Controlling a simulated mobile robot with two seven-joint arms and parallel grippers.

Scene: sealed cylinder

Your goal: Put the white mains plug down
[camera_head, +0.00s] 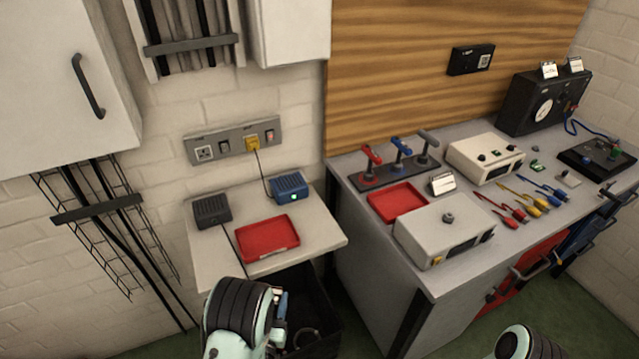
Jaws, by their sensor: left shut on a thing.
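My left gripper (281,308) is low in the head view, just in front of the small shelf, partly hidden by my own left wrist. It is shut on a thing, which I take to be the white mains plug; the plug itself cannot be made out. A dark cord runs from the black adapter box (211,211) over the shelf edge and down behind my left wrist. The grey socket strip (233,140) is on the wall above; its left socket (204,153) is empty. Only a rounded part of my right arm shows at bottom right, and its gripper is out of view.
The small shelf (212,262) holds a red tray (267,239) and a blue box (289,187) with a green light, corded to a yellow plug (252,143) in the strip. A black bin (322,318) stands below. The workbench (405,271) at right is crowded.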

